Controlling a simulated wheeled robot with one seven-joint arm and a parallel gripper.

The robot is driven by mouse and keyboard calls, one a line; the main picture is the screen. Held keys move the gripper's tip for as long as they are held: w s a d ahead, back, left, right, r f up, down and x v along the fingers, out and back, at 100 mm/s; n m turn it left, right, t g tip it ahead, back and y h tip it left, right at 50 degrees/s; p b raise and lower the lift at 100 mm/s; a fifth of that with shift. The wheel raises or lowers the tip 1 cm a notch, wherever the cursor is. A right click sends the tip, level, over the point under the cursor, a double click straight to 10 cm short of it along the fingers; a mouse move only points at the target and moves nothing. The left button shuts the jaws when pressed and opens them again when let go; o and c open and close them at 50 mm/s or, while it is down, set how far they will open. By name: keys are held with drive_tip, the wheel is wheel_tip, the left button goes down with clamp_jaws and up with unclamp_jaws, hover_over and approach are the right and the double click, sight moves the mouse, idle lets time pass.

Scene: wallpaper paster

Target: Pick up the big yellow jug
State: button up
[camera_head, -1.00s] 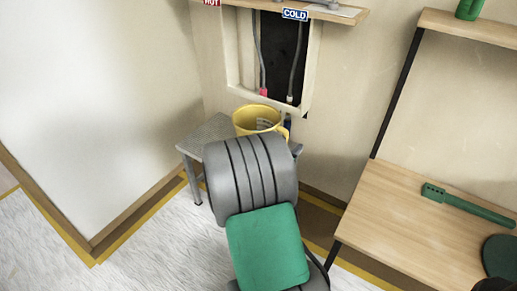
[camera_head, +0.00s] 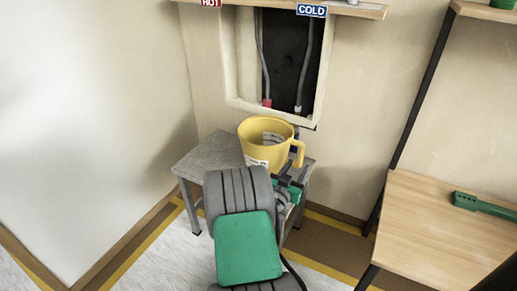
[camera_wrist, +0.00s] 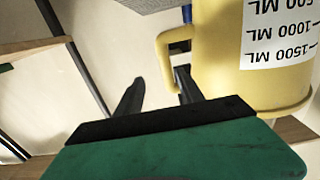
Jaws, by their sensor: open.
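The big yellow jug (camera_head: 258,148) stands upright on a small grey table (camera_head: 205,155) in the corner, its handle (camera_head: 298,153) facing right. In the wrist view the jug (camera_wrist: 220,60) appears upside down at the upper right, with a white millilitre scale label and its handle (camera_wrist: 165,48) to the left. My gripper (camera_head: 290,180) is at the table's right front, just in front of and below the handle. In the wrist view my gripper (camera_wrist: 160,88) has its two dark fingers apart and empty, close to the handle; contact cannot be told.
A wall opening with two hoses (camera_head: 300,65) sits behind the jug, under a shelf (camera_head: 290,5) with HOT and COLD signs. A wooden workbench (camera_head: 430,235) with a green tool (camera_head: 480,204) stands at the right. Floor is free left of the table.

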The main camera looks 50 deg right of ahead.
sight(300, 157)
drive_tip(key=d, duration=0.2)
drive_tip(key=w+d, duration=0.1)
drive_tip(key=d, duration=0.1)
drive_tip(key=w+d+b, duration=0.1)
drive_tip(key=d, duration=0.2)
drive_tip(key=shift+c, duration=0.5)
clamp_jaws()
idle(0.6)
drive_tip(key=shift+r, duration=0.1)
